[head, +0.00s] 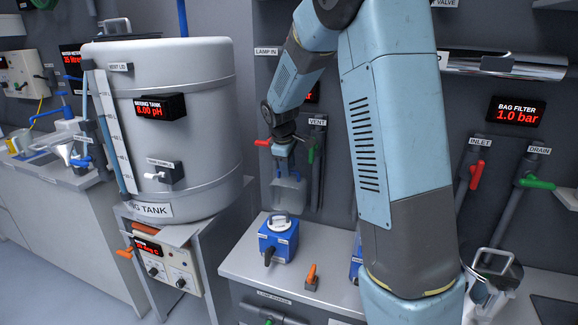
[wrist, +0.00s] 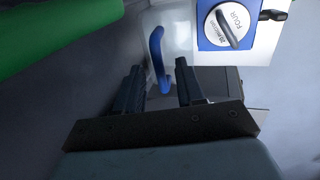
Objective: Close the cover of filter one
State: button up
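I cannot make out a filter marked one or its cover. A blue box (head: 278,246) with a round white knob on top stands on the grey bench. In the wrist view a blue-and-white box (wrist: 240,55) carries a dial marked FOUR. A second blue box (head: 355,266) is mostly hidden behind my arm. My gripper (head: 283,150) is above the bench near the wall. Its fingers (wrist: 160,92) are apart, with a blue handle (wrist: 157,55) showing between them and gaps on both sides. The handle belongs to a clear container (head: 289,192) just below the gripper.
The grey mixing tank (head: 170,80) stands at left. Red-handled (head: 475,175) and green-handled (head: 537,183) valves are at right, below the bag filter display (head: 516,115). An orange-handled piece (head: 312,278) sits on the bench. My arm hides much of the centre.

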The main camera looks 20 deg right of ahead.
grip_shut()
dwell(0.3)
dwell(0.3)
